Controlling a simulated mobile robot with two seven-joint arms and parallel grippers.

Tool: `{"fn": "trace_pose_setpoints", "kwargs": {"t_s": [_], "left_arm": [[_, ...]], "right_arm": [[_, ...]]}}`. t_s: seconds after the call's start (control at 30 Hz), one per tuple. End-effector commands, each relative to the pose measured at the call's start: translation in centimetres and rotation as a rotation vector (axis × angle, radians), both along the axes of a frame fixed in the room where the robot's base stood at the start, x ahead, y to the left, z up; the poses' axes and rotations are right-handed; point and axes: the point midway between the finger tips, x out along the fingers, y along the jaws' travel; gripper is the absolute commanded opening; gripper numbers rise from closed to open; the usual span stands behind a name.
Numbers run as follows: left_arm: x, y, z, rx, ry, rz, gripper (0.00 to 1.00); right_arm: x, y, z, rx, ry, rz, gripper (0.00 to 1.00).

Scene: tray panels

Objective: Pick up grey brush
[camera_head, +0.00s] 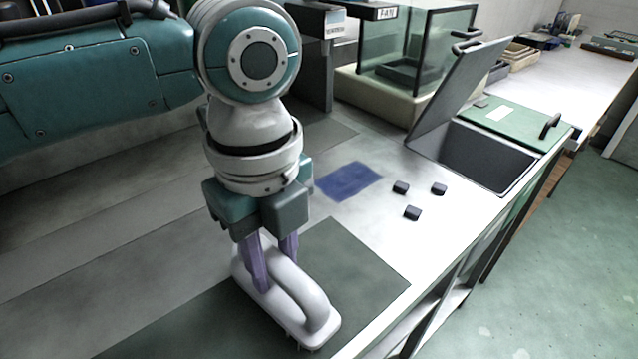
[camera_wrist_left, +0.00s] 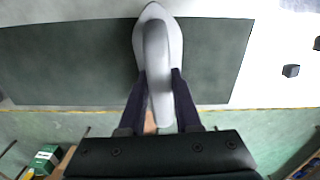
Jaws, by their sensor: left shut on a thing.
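The grey brush (camera_head: 287,298) has a pale iron-shaped body with a looped handle and bristles under its front end. It is over the dark green mat (camera_head: 368,283) near the counter's front edge. My left gripper (camera_head: 271,275) points down with its purple fingers on both sides of the brush handle, shut on it. The left wrist view shows the brush (camera_wrist_left: 157,45) between the two dark fingers (camera_wrist_left: 160,78). I cannot tell whether the bristles touch the mat. My right gripper is not in view.
Several small dark blocks (camera_head: 412,213) lie on the counter right of a blue mat (camera_head: 348,181). Behind them is an open bin (camera_head: 487,158) with a raised grey lid (camera_head: 457,88). A glass tank (camera_head: 414,52) stands at the back.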

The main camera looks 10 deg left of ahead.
Motion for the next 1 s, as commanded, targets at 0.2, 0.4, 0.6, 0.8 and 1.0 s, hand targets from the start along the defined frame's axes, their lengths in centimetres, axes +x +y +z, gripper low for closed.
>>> {"fn": "trace_pose_setpoints", "kwargs": {"t_s": [0.2, 0.4, 0.6, 0.8, 1.0], "left_arm": [[0.0, 0.0, 0.1, -0.001, -0.001, 0.000, 0.00], [0.1, 0.0, 1.0, 0.000, -0.002, 0.000, 0.00], [0.2, -0.1, 4.5, -0.003, -0.006, -0.001, 0.00], [0.2, -0.1, 10.6, -0.003, -0.008, -0.001, 0.00], [0.1, -0.1, 16.0, -0.002, -0.006, -0.002, 0.00]], "right_arm": [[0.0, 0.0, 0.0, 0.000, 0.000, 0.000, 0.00], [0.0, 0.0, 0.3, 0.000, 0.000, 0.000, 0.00], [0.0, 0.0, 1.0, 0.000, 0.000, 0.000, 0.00], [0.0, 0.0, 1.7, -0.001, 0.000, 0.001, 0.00], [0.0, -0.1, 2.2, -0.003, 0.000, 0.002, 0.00]]}}
